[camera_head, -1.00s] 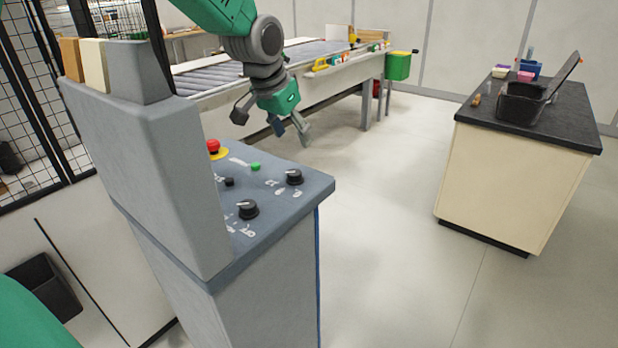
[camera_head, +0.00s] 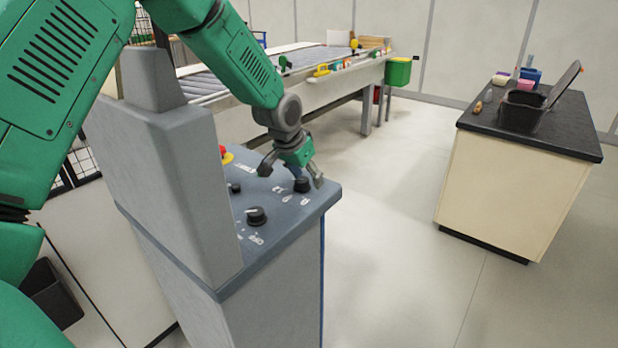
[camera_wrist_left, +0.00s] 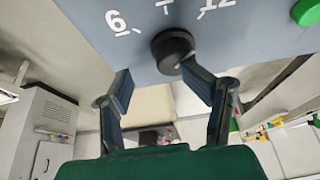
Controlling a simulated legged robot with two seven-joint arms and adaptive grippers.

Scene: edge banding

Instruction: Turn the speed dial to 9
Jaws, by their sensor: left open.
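The far dial (camera_head: 301,185) sits near the panel's right edge; the near dial (camera_head: 256,216) is lower and has a pale pointer mark. My left gripper (camera_head: 291,179) is open at the far dial, its fingers reaching down around it. In the left wrist view, a black dial (camera_wrist_left: 172,50) lies just beyond the open fingers (camera_wrist_left: 157,72). The right finger overlaps its edge; contact is unclear. White number labels surround it, partly cut off. My right gripper is not in view.
A red emergency button (camera_head: 223,152) and a small black knob (camera_head: 235,188) are on the panel, beside its tall grey housing (camera_head: 190,190). A roller conveyor (camera_head: 325,65) stands behind. A black-topped cabinet (camera_head: 530,130) is at right, with open floor between.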

